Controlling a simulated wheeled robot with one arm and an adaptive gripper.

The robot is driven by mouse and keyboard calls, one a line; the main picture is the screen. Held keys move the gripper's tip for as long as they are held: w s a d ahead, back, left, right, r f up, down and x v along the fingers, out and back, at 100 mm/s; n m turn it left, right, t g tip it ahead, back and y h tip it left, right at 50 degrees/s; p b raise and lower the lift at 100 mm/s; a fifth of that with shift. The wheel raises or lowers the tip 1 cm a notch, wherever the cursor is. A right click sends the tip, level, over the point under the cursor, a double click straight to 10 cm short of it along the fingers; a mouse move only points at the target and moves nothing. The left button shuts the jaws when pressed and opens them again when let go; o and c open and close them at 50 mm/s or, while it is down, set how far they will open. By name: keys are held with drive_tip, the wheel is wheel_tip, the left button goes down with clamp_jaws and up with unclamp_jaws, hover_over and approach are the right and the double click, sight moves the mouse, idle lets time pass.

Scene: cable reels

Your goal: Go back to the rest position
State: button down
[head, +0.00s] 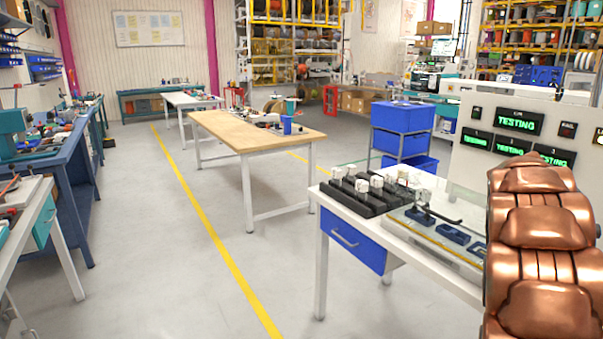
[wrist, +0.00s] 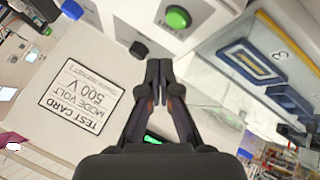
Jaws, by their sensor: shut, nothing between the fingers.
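My gripper (wrist: 158,72) is shut and empty in the wrist view, its two dark fingertips together. It hangs in front of a light panel bearing a green button (wrist: 177,17) and a dark knob (wrist: 139,49). A white test card (wrist: 80,97), marked 500 V, lies left of the fingers. In the head view a copper-coloured segmented arm part of mine (head: 540,240) covers the lower right, and the gripper itself is not seen there.
A white test bench (head: 345,225) with a blue drawer carries dark blocks (head: 365,197) with pale pieces. A panel (head: 480,130) shows "TESTING" displays. A wooden-topped table (head: 225,128) stands in the middle. Blue bins (head: 403,117) stand behind the bench. The floor (head: 200,270) at the left is clear.

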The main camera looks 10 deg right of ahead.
drive_tip(key=s+a+f+n+y+p, duration=0.1)
drive_tip(key=s+a+n+y, duration=0.15)
drive_tip(key=a, duration=1.25)
drive_tip(key=s+a+f+n+y, duration=0.15)
drive_tip(key=s+a, duration=0.25)
drive_tip(key=a, duration=1.1)
drive_tip(key=s+a+f+n+g+y, duration=0.1)
drive_tip(key=s+a+f+n+y, duration=0.1)
drive_tip(key=s+a, duration=0.8)
drive_tip(key=s+a+f+n+g+y+p, duration=0.1)
drive_tip(key=s+a+f+n+y, duration=0.1)
drive_tip(key=s+a, duration=0.7)
drive_tip(key=a, duration=0.3)
drive_tip(key=shift+s+a+f+y, duration=0.15)
drive_tip(key=shift+s+a+y, duration=0.15)
drive_tip(key=shift+s+a, duration=0.1)
